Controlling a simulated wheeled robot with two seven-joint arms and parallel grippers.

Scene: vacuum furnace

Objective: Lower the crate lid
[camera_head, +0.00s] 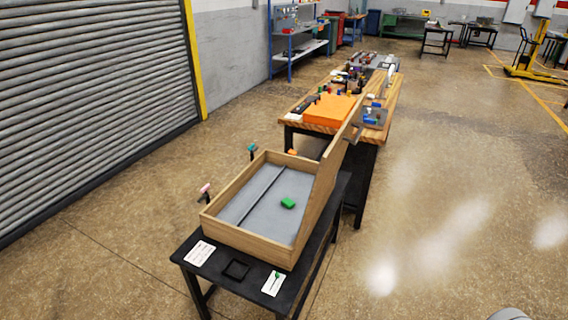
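The wooden crate (268,248) sits on a small black table (184,254). Its lid (329,178) stands open along the crate's right side, raised steeply and seen nearly edge-on. The crate is open on top, with a grey floor, a dark strip running lengthwise and a green block (288,203) lying inside. Neither of my grippers shows in this view.
Cards (199,253) and a small black frame (236,270) lie on the table in front of the crate. Behind stands a wooden workbench (392,103) with an orange block (328,110) and several small items.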

